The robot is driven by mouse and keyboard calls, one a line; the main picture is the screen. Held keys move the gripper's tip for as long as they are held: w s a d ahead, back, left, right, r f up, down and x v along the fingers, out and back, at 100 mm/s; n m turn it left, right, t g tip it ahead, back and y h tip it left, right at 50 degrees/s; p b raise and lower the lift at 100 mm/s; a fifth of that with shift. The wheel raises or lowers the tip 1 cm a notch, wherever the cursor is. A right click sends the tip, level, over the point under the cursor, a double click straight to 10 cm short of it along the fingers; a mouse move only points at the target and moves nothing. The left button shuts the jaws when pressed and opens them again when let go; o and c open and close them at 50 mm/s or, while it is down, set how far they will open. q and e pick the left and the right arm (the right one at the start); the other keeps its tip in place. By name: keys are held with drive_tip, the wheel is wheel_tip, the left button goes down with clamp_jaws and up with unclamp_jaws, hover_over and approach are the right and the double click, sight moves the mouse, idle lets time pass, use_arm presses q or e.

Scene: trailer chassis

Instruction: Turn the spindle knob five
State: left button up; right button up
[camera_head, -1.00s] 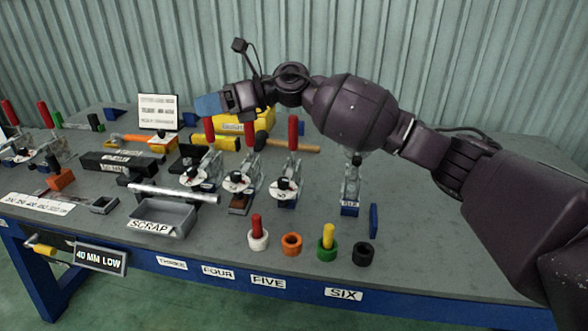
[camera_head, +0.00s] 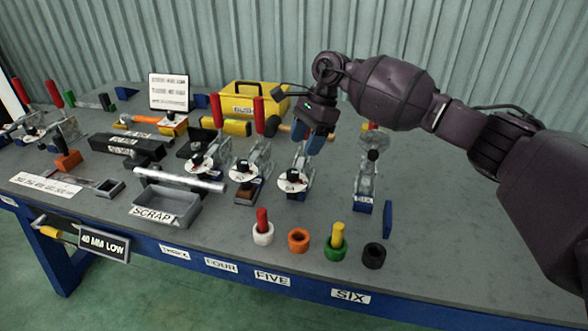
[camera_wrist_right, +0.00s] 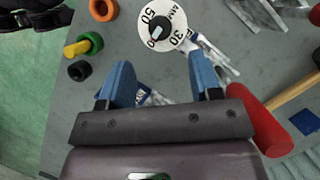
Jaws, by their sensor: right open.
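The clamp of station five stands above the FIVE label (camera_head: 271,279), with a white dial (camera_head: 285,186) and its black spindle knob (camera_head: 293,178) at the front. In the right wrist view the dial (camera_wrist_right: 174,41) shows 50 and 30, and the black knob (camera_wrist_right: 158,27) has a pale pointer mark. My right gripper (camera_head: 314,146) is above and slightly behind this clamp. Its blue fingers (camera_wrist_right: 162,80) are open and apart, with nothing between them, and the knob lies beyond the tips. The gripper hides the clamp's upper part in the head view. My left gripper is out of view.
Similar clamps with red handles (camera_head: 259,115) stand to the left, and station six's clamp (camera_head: 364,180) to the right. White, orange (camera_head: 299,240), green and black rings lie in front. A yellow box (camera_head: 250,100) and a hammer lie behind.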

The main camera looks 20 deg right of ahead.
sight(293, 172)
drive_tip(key=x, duration=0.8)
drive_tip(key=c, duration=0.9)
